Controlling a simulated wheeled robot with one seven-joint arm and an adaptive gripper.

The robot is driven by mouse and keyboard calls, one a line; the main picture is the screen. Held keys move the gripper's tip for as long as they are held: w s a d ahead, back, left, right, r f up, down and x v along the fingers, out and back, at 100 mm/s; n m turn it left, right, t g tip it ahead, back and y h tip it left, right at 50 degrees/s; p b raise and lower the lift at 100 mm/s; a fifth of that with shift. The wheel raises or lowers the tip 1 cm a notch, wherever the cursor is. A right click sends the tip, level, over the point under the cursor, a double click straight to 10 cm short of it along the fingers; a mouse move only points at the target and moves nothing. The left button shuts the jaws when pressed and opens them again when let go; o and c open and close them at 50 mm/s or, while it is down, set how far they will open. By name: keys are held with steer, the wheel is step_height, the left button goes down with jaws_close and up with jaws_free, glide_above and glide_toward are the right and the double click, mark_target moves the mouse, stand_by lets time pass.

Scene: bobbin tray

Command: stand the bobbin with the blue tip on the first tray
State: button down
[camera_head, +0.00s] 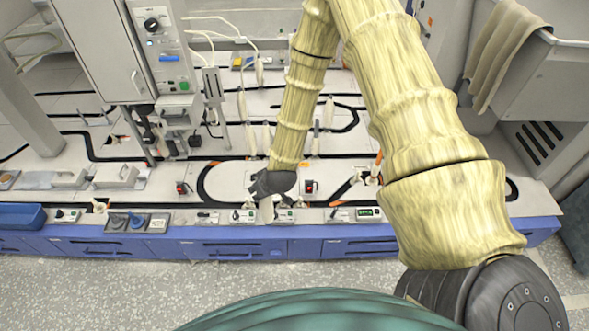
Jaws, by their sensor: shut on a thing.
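My gripper (268,195) is low over the front edge of the white work surface, fingers pointing down, shut on a pale, narrow thing (267,211). This looks like a bobbin; its upper part is hidden in the fingers and no blue tip shows. Several white upright bobbins stand farther back, such as a pair left of my arm (251,138) and one right of it (329,112). Another upright piece with orange on it (378,165) stands to the right. I cannot tell which thing is the first tray.
Small control boxes line the front edge, including one with a green display (369,214). Red-and-black switches (182,187) (310,186) sit behind them. A blue bin (21,216) is at the far left. A tall control cabinet (160,45) stands at the back left.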

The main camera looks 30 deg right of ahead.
steer(key=w+d+f+n+b, duration=0.1)
steer(key=w+d+b, duration=0.3)
steer(key=d, duration=0.5)
steer(key=w+d+f+n+b, duration=0.1)
steer(key=w+d+b, duration=0.1)
steer(key=d+b, duration=0.55)
steer(key=shift+y, duration=0.4)
steer(key=f+b, duration=0.1)
steer(key=f, duration=0.1)
steer(key=d+f+b, duration=0.1)
steer(key=f, duration=0.2)
steer(key=shift+s+d+f+b, duration=0.15)
steer(key=shift+d+f+b, duration=0.05)
steer(key=shift+f+b, duration=0.2)
steer(key=shift+r+p, duration=0.1)
steer(key=shift+p, duration=0.45)
steer(key=shift+f, duration=0.5)
stand_by(0.6)
steer(key=c, duration=1.2)
jaws_free()
